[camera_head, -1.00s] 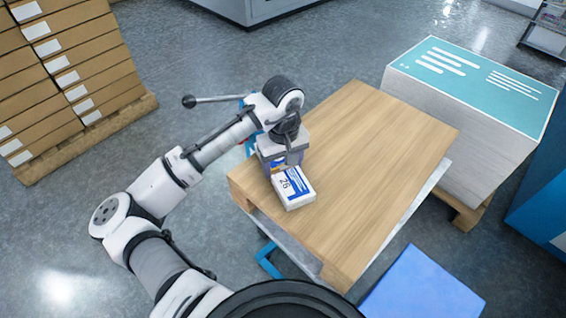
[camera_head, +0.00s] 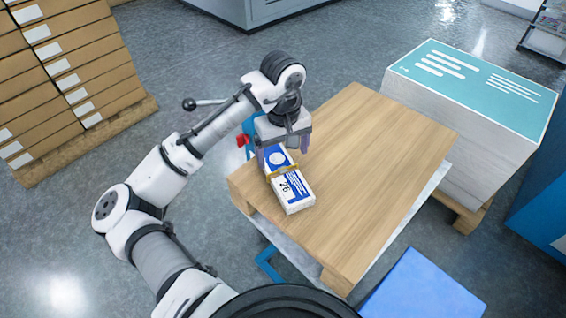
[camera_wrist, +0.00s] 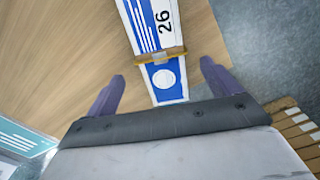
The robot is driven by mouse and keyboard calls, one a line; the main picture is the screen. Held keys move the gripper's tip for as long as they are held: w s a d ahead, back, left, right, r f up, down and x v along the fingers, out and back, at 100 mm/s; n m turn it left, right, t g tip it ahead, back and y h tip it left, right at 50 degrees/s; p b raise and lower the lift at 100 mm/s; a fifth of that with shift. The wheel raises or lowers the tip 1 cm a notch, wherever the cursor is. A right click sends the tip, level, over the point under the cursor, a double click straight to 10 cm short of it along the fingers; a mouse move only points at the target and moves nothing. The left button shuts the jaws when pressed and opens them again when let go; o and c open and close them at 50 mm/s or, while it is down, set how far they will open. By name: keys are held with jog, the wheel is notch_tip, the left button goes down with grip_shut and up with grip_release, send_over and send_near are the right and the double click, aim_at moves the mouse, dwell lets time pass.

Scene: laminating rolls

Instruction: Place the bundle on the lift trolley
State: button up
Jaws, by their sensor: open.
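The bundle (camera_head: 292,190) is a white and blue block marked 26 with a tan band around it. It lies flat on the wooden top of the lift trolley (camera_head: 375,150), near its left corner. In the wrist view the bundle (camera_wrist: 158,40) runs up from between the fingers, its blue end with a white disc nearest. My gripper (camera_head: 283,150) is just above and behind the bundle's far end. In the wrist view my gripper (camera_wrist: 160,85) has its two purple fingers spread wide, with clear gaps on both sides of the bundle. The fingers do not touch it.
A tall paper stack with a teal top sheet (camera_head: 470,85) stands on a pallet right of the trolley. Stacked brown cartons (camera_head: 70,75) stand on a pallet at left. A blue box (camera_head: 420,285) is at lower right. Most of the trolley top is bare.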

aim_at(283, 171)
notch_tip(283, 171, up, 6)
jog(key=shift+r, duration=0.15)
